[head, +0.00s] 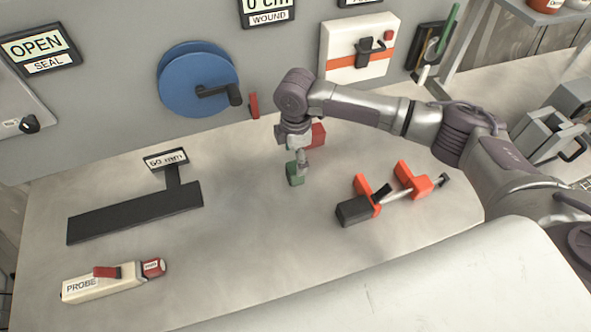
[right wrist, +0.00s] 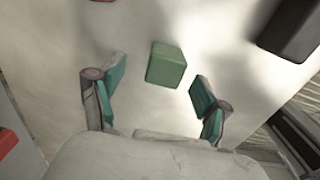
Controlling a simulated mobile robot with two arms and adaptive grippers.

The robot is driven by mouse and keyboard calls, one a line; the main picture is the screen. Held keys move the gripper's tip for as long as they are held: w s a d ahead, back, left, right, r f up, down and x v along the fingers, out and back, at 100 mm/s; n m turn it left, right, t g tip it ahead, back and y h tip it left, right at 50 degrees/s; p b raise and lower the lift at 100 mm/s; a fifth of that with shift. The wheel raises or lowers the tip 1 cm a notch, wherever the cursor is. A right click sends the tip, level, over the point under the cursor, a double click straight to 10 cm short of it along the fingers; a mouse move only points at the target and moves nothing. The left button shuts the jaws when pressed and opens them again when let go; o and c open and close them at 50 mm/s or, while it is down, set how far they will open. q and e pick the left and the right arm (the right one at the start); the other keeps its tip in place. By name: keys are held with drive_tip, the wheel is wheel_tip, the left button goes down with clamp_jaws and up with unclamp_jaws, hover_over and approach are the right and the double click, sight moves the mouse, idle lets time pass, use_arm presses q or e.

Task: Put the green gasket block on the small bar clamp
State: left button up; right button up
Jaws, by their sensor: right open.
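The green gasket block (head: 294,176) stands on the grey table near the middle in the head view. It also shows in the right wrist view (right wrist: 166,66), just beyond the fingertips and roughly between them. My right gripper (head: 301,163) is right above and beside the block, pointing down. In the right wrist view its fingers (right wrist: 157,86) are spread with teal pads, and nothing is held. The small bar clamp (head: 396,195), with orange jaws and a black handle, lies to the right of the block. My left gripper is not in view.
A red block (head: 317,135) is close behind my right gripper. A black T-shaped plate (head: 135,212) labelled 60 mm and a cream probe (head: 102,282) lie at the left. A blue wheel (head: 193,82) is on the back wall. The table between plate and green block is clear.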

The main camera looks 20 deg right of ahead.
sight(295, 167)
drive_tip(key=f, duration=0.1)
drive_tip(key=f+p, duration=0.1)
drive_tip(key=f, duration=0.1)
drive_tip(key=s+f+p, duration=0.1)
drive_tip(key=f, duration=0.1)
drive_tip(key=shift+a+f, duration=0.2)
drive_tip(key=shift+f, duration=0.05)
drive_tip(key=shift+w+f, duration=0.1)
drive_tip(key=shift+f, duration=0.2)
drive_tip(key=c, duration=1.4)
drive_tip(key=shift+r, duration=0.1)
